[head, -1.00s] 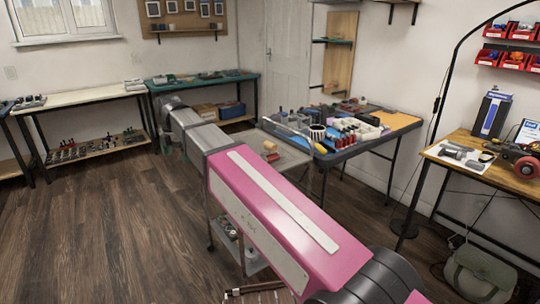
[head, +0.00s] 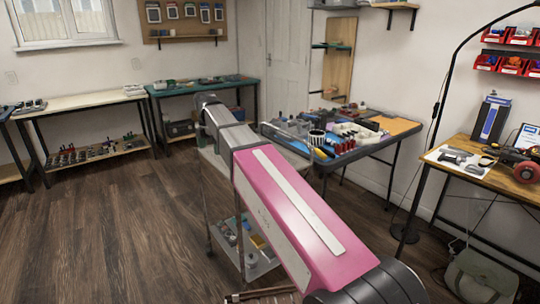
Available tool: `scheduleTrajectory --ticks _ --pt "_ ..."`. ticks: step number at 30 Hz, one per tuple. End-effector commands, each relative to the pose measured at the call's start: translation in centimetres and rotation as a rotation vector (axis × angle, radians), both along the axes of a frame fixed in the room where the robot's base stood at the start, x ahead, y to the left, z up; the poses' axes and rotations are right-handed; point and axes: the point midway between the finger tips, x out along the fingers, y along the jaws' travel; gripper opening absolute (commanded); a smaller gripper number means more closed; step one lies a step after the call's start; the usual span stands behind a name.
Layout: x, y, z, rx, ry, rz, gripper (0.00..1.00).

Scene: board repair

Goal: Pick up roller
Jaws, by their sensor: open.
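My arm reaches from the bottom right toward the cart (head: 207,197), and its far end bends down near the cart's top. My gripper is hidden behind the arm, so its fingers do not show. I cannot pick out the roller for certain. Much of the cart's top is covered by my arm, and the items on the dark table (head: 340,160) are too small to tell apart.
The dark table behind the cart holds many bottles, tools and an orange sheet (head: 397,126). The cart's lower shelf (head: 265,268) holds small items. A wooden bench (head: 515,187) stands at right with a red wheel (head: 526,171). The floor (head: 110,220) at left is clear.

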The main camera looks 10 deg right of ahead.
Motion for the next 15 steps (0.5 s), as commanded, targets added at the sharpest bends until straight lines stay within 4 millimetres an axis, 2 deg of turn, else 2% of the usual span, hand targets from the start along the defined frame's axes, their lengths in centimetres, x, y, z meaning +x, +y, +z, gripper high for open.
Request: scheduleTrajectory --ticks 1,6,12,15 --pt "1.3 -2.3 0.2 0.000 0.000 -0.028 0.94" --pt "4.4 -9.8 0.5 0.000 0.000 -0.104 0.94" --pt "6.9 -18.3 0.9 0.000 0.000 -0.186 0.94" --pt "7.5 -21.5 1.1 0.000 0.000 -0.216 0.94"
